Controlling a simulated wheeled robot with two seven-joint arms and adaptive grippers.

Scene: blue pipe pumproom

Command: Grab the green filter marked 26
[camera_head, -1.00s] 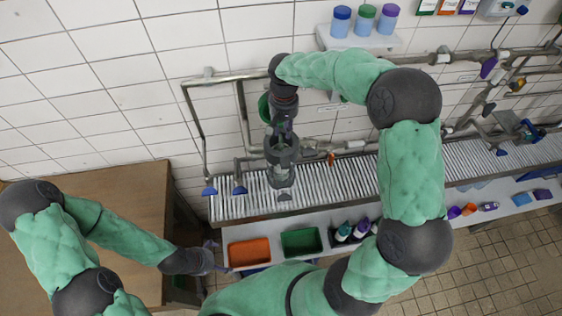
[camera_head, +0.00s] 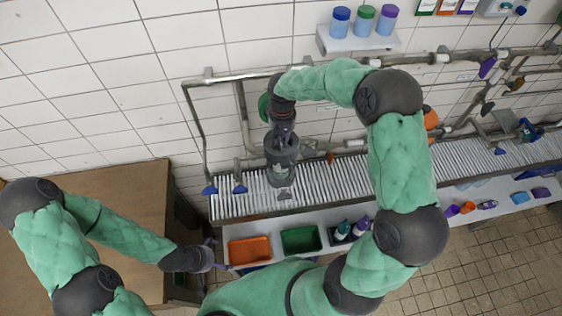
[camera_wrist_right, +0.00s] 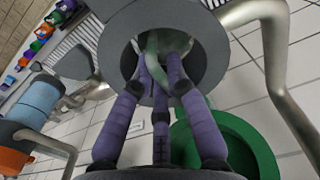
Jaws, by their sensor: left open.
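My right gripper (camera_head: 283,140) points down at a dark grey, hollow cylindrical housing (camera_head: 281,165) above the slatted rack. In the right wrist view its purple fingers (camera_wrist_right: 160,75) converge into the opening of a grey ring (camera_wrist_right: 214,50). Something pale green (camera_wrist_right: 165,45) shows inside; I cannot tell whether the fingers hold it. No number 26 is legible. A green-lidded container (camera_head: 363,20) stands on the wall shelf between a blue-lidded and a purple-lidded one. My left gripper (camera_head: 213,257) is open and empty in front of the lower shelf.
A green round part (camera_head: 264,107) sits partly behind my right wrist; it also shows in the wrist view (camera_wrist_right: 235,140). Orange (camera_head: 249,250) and green (camera_head: 301,240) trays lie on the lower shelf. Pipes (camera_head: 240,78) run along the tiled wall. A brown table (camera_head: 110,195) stands left.

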